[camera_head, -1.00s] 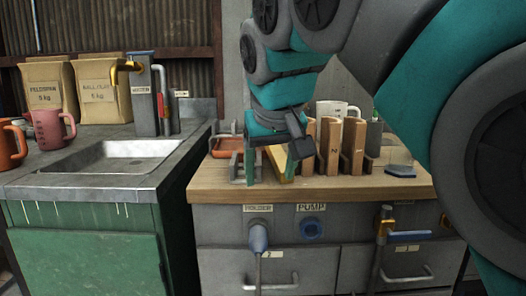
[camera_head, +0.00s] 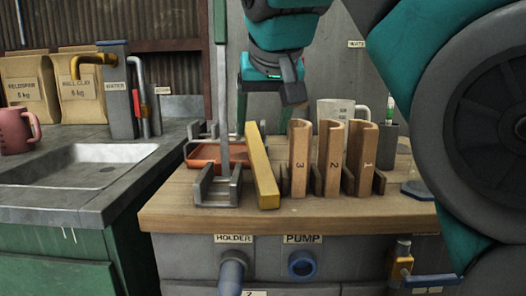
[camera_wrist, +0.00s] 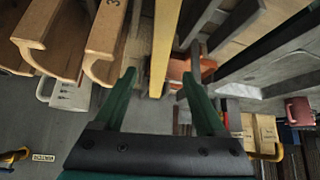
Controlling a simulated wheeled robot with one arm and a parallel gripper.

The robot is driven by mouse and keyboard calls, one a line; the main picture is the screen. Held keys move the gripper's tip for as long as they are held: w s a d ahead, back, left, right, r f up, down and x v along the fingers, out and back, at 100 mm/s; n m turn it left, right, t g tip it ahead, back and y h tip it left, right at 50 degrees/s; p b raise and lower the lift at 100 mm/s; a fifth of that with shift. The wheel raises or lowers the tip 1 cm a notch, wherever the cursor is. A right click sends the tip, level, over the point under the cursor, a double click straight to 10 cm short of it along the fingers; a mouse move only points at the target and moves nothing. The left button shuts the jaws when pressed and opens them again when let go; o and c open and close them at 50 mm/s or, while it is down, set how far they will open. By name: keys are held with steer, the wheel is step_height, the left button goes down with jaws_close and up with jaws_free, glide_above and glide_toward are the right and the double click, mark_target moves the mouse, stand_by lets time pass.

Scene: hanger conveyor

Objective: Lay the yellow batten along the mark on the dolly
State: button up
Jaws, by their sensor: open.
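The yellow batten (camera_head: 264,172) lies on the wooden bench top, pointing away from me, between a grey metal bracket and the wooden moulds. My gripper (camera_head: 270,103) is open and empty above the bench, over the batten's far part. In the wrist view the batten (camera_wrist: 163,45) runs lengthwise in the gap between the two green fingers of my gripper (camera_wrist: 160,78). The fingers are apart from it on both sides. I cannot make out the dolly or its mark in these frames.
Numbered wooden moulds (camera_head: 331,158) stand close right of the batten. The grey bracket (camera_head: 217,188), an upright post (camera_head: 222,90) and an orange tray (camera_head: 205,154) are on its left. A white jug (camera_head: 338,112) is behind. A sink (camera_head: 85,170) is further left.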

mark_target(258, 149)
steer(key=shift+w+f, duration=0.4)
steer(key=shift+w, duration=0.1)
steer(key=x, duration=0.6)
steer(key=shift+w+a+f, duration=0.1)
steer(key=shift+w+f, duration=0.1)
steer(key=shift+f, duration=0.1)
jaws_close()
